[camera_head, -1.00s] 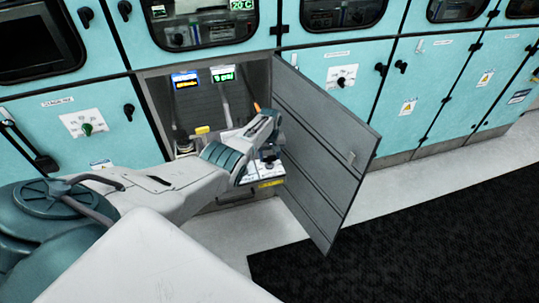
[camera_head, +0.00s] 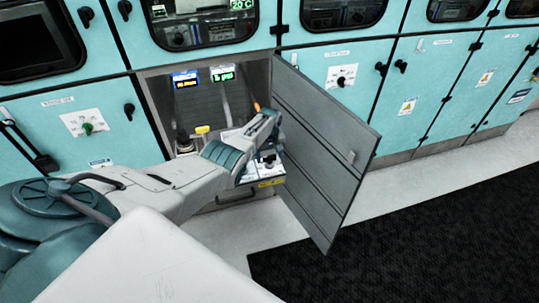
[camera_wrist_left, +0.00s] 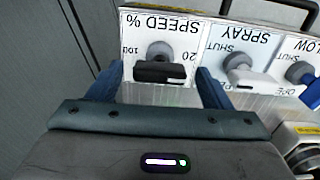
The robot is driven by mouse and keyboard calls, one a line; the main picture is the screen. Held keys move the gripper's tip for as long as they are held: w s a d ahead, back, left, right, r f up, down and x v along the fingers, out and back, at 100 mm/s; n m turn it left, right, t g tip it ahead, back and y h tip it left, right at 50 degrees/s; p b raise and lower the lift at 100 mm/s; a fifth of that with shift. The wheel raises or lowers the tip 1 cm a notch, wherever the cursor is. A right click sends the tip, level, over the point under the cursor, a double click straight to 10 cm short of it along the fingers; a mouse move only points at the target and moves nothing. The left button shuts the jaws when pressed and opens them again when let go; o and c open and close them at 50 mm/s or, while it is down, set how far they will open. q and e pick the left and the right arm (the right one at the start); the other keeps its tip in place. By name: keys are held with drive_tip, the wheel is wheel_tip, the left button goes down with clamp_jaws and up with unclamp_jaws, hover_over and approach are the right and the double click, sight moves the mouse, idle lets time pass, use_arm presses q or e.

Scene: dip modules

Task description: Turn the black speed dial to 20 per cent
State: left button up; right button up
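The black speed dial (camera_wrist_left: 160,72) is a dark bar grip on a grey knob, on a white plate marked SPEED % (camera_wrist_left: 165,22). That plate shows upside down in the left wrist view, with 100 at its left and 20 at its right. The bar lies about level across the picture. My left gripper (camera_wrist_left: 158,88) is open, with one blue finger on each side of the dial. Gaps show between fingers and bar. In the head view the left gripper (camera_head: 267,152) is over the panel, partly hidden by its own wrist. My right gripper is not in view.
A spray dial (camera_wrist_left: 238,68) and a flow dial (camera_wrist_left: 299,72) sit right of the speed dial. An open grey door (camera_head: 320,140) stands right of my arm. A blue display (camera_head: 185,80) and a green display (camera_head: 223,74) are inside the opening.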

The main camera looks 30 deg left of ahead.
sight(270, 156)
use_arm(q)
drive_tip(key=shift+r, duration=0.1)
drive_tip(key=shift+r, duration=0.25)
wheel_tip(270, 156, up, 10)
drive_tip(key=p, duration=0.1)
idle(0.4)
idle(0.4)
